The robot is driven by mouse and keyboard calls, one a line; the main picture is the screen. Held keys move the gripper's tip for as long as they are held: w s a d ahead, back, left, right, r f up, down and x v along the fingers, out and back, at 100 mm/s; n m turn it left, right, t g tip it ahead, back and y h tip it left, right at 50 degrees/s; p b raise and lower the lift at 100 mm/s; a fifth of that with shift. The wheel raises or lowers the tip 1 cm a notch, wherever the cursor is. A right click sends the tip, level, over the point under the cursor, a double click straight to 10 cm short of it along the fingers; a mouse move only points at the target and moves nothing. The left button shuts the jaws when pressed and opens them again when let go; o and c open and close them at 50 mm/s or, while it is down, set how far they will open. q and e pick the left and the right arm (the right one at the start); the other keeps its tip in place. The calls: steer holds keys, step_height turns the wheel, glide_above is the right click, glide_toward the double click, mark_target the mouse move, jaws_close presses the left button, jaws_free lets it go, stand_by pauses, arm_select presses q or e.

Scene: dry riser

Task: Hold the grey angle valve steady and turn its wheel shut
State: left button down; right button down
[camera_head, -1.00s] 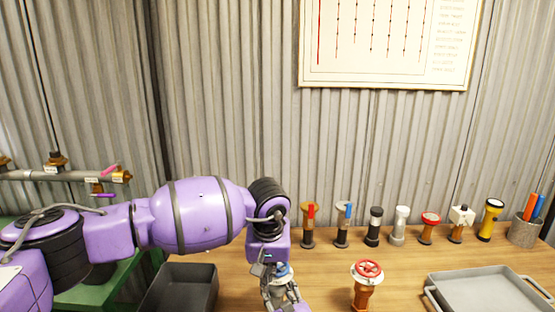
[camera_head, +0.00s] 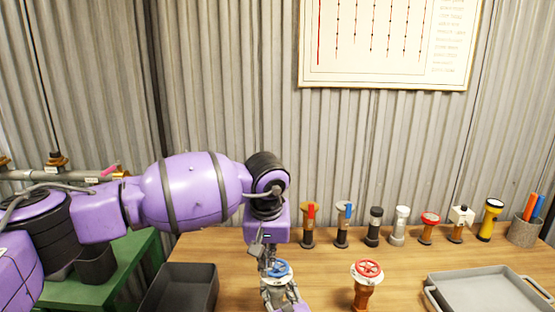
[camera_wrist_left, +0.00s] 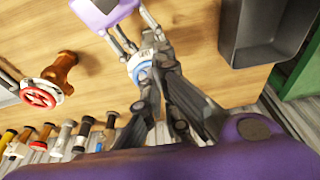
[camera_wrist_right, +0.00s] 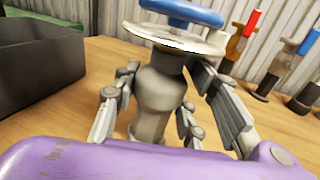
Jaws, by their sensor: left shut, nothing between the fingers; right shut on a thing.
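The grey angle valve (camera_wrist_right: 155,95) stands upright, with a blue wheel (camera_head: 277,269) above a pale round disc. My right gripper (camera_wrist_right: 160,88) is shut around its grey body, one finger on each side, as the right wrist view shows. The blue wheel also shows in the left wrist view (camera_wrist_left: 143,70). My left gripper (camera_head: 267,262) is shut and empty, its fingertips close beside the wheel at its far side. I cannot tell whether they touch it. The valve's lower part is hidden by my right gripper in the head view. How far the wheel is turned cannot be read.
An orange-brown valve with a red wheel (camera_head: 367,270) stands to the right. Several small fittings and a yellow torch (camera_head: 490,220) line the back beside a pen pot (camera_head: 524,231). A grey tray (camera_head: 480,290) lies right. A dark bin (camera_head: 180,290) stands left.

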arm_select(q)
steer(key=shift+r, duration=0.4)
glide_toward(285, 275)
steer(key=shift+s+a+f, duration=0.1)
steer(key=shift+f, duration=1.75)
steer(key=shift+s+a+f, duration=0.1)
steer(key=shift+f, duration=1.7)
steer(key=shift+w+a, duration=0.1)
steer(key=shift+w, duration=0.1)
steer(key=shift+w, duration=0.2)
